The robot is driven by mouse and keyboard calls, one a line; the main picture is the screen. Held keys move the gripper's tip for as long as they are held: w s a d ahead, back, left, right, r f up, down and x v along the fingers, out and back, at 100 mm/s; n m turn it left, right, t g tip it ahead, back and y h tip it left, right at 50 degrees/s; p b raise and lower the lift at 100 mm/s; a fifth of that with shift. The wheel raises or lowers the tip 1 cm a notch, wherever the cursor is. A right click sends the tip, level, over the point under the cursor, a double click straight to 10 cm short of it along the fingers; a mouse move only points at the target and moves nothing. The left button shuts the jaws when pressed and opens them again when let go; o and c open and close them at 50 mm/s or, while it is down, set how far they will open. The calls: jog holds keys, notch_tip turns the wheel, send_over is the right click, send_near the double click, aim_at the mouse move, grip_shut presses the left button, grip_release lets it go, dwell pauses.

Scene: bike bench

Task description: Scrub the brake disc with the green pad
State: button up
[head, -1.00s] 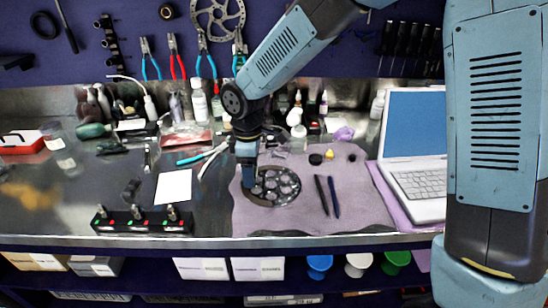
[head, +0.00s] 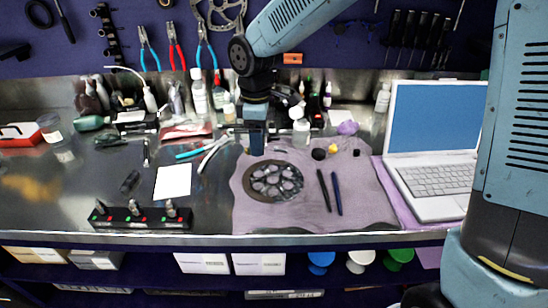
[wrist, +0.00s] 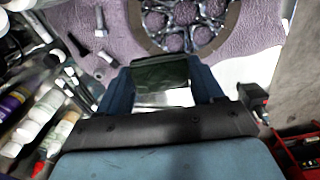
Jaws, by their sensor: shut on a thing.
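The brake disc (head: 249,184) lies flat on a purple cloth (head: 290,218), a dark ring with a spoked centre. It also shows at the top of the wrist view (wrist: 180,49), partly cut off. My gripper (head: 257,148) is just behind the disc's back left edge in the head view and appears raised off the cloth. In the wrist view its two blue fingers are shut on the dark green pad (wrist: 160,72). The pad appears apart from the disc; its underside is hidden.
Two dark pens (head: 336,193) lie right of the disc, with small caps (head: 319,154) behind. An open laptop (head: 437,182) stands further right. Pliers (head: 214,152) and white paper (head: 173,180) lie left. Bottles (head: 199,97) line the back wall.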

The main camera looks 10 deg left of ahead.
jog(key=shift+s+r, duration=0.1)
jog(key=shift+r, duration=0.7)
jog(key=o, duration=0.5)
jog(key=c, duration=0.4)
jog(key=shift+s+f, duration=0.1)
